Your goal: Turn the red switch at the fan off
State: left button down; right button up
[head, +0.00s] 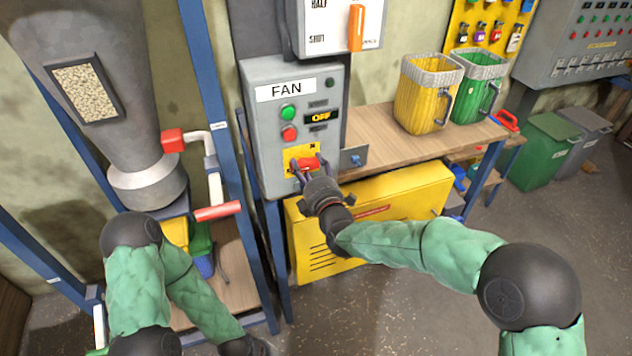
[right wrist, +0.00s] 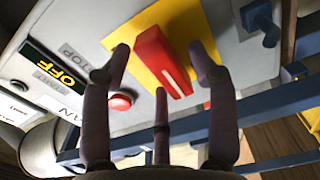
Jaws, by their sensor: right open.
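The red switch (head: 308,163) sits on a yellow plate low on the grey fan box (head: 262,150), which is labelled FAN. Its display (head: 320,117) reads OFF. My right gripper (head: 307,170) is in front of the switch with its fingers spread. In the right wrist view the red switch handle (right wrist: 162,60) stands between the open fingertips (right wrist: 160,62), with gaps on both sides. A white line marks the handle. My left arm is at the lower left of the head view; its gripper is not clearly visible.
A green button (head: 288,112) and a red button (head: 289,133) are on the fan box above the switch. A small blue-grey bracket (head: 355,158) projects to the right. A blue frame post (head: 215,110) stands left of the box. A yellow case (head: 425,190) stands below the workbench.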

jog(key=v, duration=1.1)
jog(key=shift+s, duration=0.2)
jog(key=s+d+f+m+g+h, duration=0.15)
jog(key=f+m+g, duration=0.35)
jog(key=f, duration=0.8)
jog(key=s+d+f+m+g+h, duration=0.1)
jog(key=s+d+f+m+g, duration=0.15)
jog(key=f+m, duration=0.7)
jog(key=s+d+f+m+g, duration=0.2)
jog(key=s+f+m+g, duration=0.7)
jog(key=s+f, duration=1)
notch_tip(320, 180, down, 3)
jog(key=shift+r+m+y, duration=0.1)
jog(key=shift+m+y, duration=0.25)
jog(key=shift+y, duration=0.1)
